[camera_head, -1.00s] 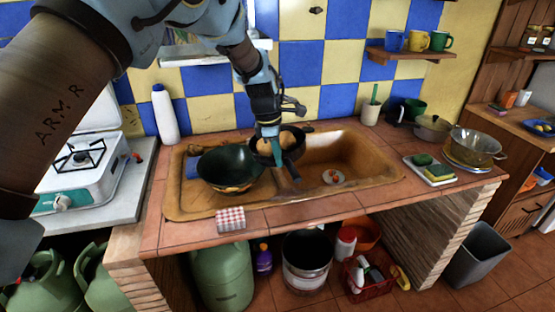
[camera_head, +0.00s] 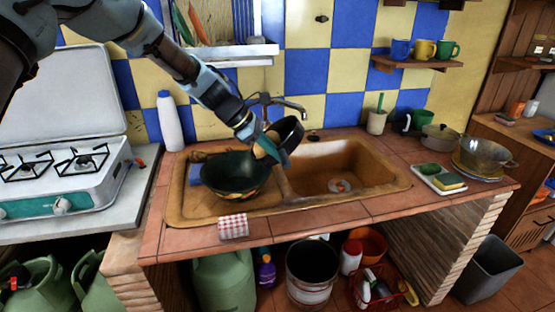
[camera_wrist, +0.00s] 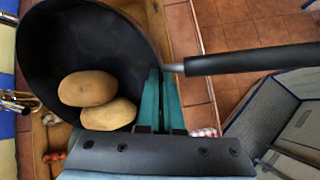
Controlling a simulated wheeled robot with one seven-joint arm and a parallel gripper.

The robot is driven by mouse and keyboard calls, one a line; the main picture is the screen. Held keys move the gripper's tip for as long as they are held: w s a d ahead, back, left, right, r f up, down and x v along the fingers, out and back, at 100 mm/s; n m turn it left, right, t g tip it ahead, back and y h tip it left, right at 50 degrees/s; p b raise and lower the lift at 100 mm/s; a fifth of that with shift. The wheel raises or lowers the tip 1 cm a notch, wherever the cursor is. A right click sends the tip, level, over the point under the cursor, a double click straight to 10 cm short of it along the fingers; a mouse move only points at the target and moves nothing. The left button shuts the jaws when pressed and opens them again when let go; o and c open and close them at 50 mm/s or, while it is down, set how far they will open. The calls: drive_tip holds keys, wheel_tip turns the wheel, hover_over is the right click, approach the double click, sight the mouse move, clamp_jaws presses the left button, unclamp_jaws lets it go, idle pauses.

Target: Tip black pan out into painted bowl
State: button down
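The black pan (camera_head: 290,131) is held tilted up on its side above the sink's left part, just right of and above the painted bowl. My gripper (camera_wrist: 160,78) is shut on the pan's rim beside the root of its long handle (camera_wrist: 255,60). In the wrist view, two brown potato-like items (camera_wrist: 88,88) lie inside the pan near the fingers. In the head view, one brown item (camera_head: 265,148) shows at the pan's lower left side. The painted bowl (camera_head: 232,186), dark inside with a patterned outside, stands upright on the drainboard; part of its inside is hidden.
The brown sink (camera_head: 385,187) has its basin to the right, with a faucet (camera_head: 270,101) behind. A checked cloth (camera_head: 233,227) lies on the front counter. A white bottle (camera_head: 169,121) and stove (camera_head: 65,175) stand left. A sponge tray (camera_head: 440,179) is at right.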

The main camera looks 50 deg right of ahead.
drive_tip(key=shift+w+b, duration=0.1)
drive_tip(key=shift+b, duration=0.4)
drive_tip(key=shift+w+a+r+g+h+b, duration=0.2)
drive_tip(key=shift+g+h+b, duration=0.25)
drive_tip(key=shift+b, duration=0.4)
drive_tip(key=shift+w+a+r+g+h+b, duration=0.1)
drive_tip(key=shift+w+a+g+h+b, duration=0.2)
drive_tip(key=shift+b, duration=0.8)
drive_tip(key=shift+b, duration=0.3)
drive_tip(key=w+a+n+g+h+b, duration=0.1)
drive_tip(key=w+a+g+h+b, duration=0.5)
drive_tip(key=w+g+h+b, duration=0.2)
drive_tip(key=shift+w+a+g+b, duration=0.15)
drive_tip(key=shift+a+g+b, duration=0.25)
drive_tip(key=shift+b, duration=0.75)
